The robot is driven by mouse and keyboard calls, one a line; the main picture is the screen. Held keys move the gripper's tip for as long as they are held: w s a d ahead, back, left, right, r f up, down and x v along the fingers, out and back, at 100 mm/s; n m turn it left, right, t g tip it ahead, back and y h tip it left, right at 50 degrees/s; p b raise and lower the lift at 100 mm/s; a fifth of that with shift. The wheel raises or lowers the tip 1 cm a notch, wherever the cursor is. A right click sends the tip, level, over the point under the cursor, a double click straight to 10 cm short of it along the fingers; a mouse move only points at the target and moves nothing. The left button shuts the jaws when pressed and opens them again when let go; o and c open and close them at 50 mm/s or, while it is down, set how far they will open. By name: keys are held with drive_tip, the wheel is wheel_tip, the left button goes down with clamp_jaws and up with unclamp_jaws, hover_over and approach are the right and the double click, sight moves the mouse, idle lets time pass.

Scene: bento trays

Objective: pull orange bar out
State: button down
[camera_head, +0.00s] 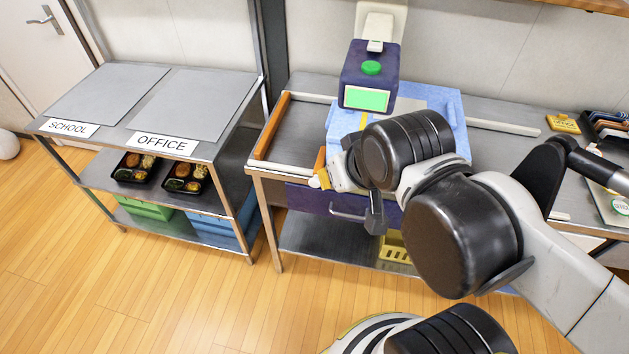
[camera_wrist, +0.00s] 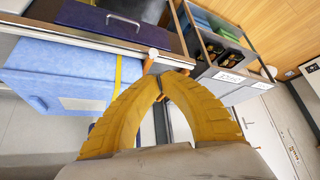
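A long orange bar (camera_head: 272,126) lies along the left side of the grey metal station. A shorter orange piece (camera_head: 320,158) shows by the blue box, near my gripper (camera_head: 320,180) at the station's front edge; I cannot tell whether it is part of another bar. In the wrist view my gripper's yellow fingers (camera_wrist: 161,78) arch together and their tips meet. An orange piece (camera_wrist: 149,66) shows right beside and behind the tips, so I cannot tell whether it is touched or pinched. My wrist hides much of the gripper in the head view.
A light-blue box (camera_head: 446,104) and a dark purple device (camera_head: 371,68) with a green button stand behind my gripper. A purple drawer front (camera_head: 308,199) is below. At left, a shelf rack (camera_head: 219,151) holds black food trays (camera_head: 186,178). The floor in front is clear.

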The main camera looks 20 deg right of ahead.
drive_tip(key=c, duration=1.1)
unclamp_jaws()
drive_tip(key=shift+w, duration=0.15)
drive_tip(key=shift+c, duration=0.2)
drive_tip(key=shift+o, duration=0.3)
drive_tip(key=w+d+f+m+g+b, duration=0.1)
drive_tip(key=w+f+m+g+b, duration=0.2)
drive_tip(key=w, duration=0.6)
drive_tip(key=shift+w+f+m+g, duration=0.15)
drive_tip(key=shift+m+g, duration=0.25)
drive_tip(key=shift+g, duration=0.2)
drive_tip(key=m+g+b, duration=0.2)
drive_tip(key=m+g, duration=0.1)
hover_over(315, 179)
wheel_tip(315, 179, down, 7)
drive_tip(key=shift+f, duration=0.1)
wheel_tip(315, 179, down, 11)
drive_tip(key=b, duration=0.4)
